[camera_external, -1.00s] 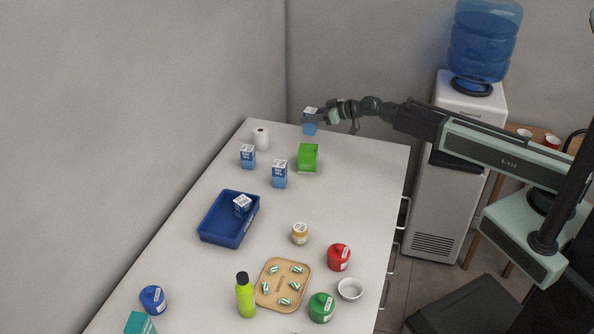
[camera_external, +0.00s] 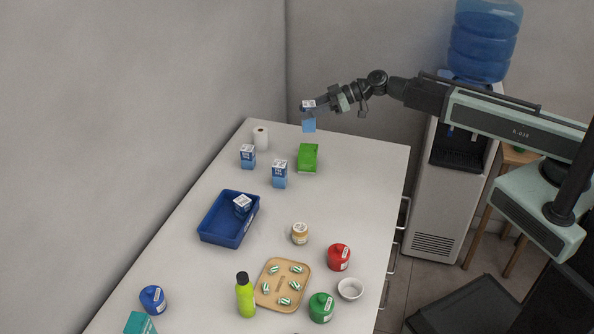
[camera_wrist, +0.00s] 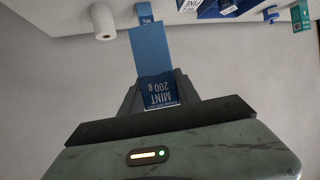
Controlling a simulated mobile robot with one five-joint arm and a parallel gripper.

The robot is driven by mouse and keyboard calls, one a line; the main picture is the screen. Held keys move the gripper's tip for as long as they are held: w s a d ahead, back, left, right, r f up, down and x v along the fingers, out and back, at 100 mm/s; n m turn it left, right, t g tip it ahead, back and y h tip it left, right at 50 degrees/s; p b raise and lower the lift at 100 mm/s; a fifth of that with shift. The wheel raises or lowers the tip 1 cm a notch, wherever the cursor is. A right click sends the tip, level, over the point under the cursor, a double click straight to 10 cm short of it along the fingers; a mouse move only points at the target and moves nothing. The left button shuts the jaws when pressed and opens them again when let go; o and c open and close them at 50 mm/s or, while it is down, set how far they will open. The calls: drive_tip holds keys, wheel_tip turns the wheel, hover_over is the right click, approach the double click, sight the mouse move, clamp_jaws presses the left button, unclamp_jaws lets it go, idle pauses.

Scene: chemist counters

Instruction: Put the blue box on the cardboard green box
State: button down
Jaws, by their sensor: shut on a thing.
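My gripper (camera_external: 318,106) is shut on a blue box (camera_external: 309,125) with a white label at its top. In the wrist view the blue box (camera_wrist: 150,50) stands out from between the fingers, with the word MINT readable on it. In the external view the box appears upright near the far end of the counter, behind the cardboard green box (camera_external: 308,158). The green box sits on the counter, and the held box is apart from it. I do not make out the green box in the wrist view.
Two similar blue boxes (camera_external: 247,157) (camera_external: 280,174) and a white roll (camera_external: 261,138) stand left of the green box. A blue tray (camera_external: 212,235) holds another box. Nearer are jars, a green bottle (camera_external: 245,296) and a wooden tray (camera_external: 264,298). The counter right of the green box is clear.

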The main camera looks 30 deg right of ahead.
sight(309, 130)
wheel_tip(309, 130, down, 9)
drive_tip(key=b, duration=0.8)
drive_tip(key=shift+r+b, duration=0.2)
drive_tip(key=shift+b, duration=0.1)
drive_tip(key=shift+r, duration=0.2)
drive_tip(key=shift+f, duration=0.1)
drive_tip(key=c, duration=0.9)
unclamp_jaws()
drive_tip(key=shift+r+p, duration=0.3)
drive_tip(key=shift+p, duration=0.05)
drive_tip(key=p+v, duration=0.4)
drive_tip(key=v, duration=0.8)
drive_tip(key=shift+f, duration=0.15)
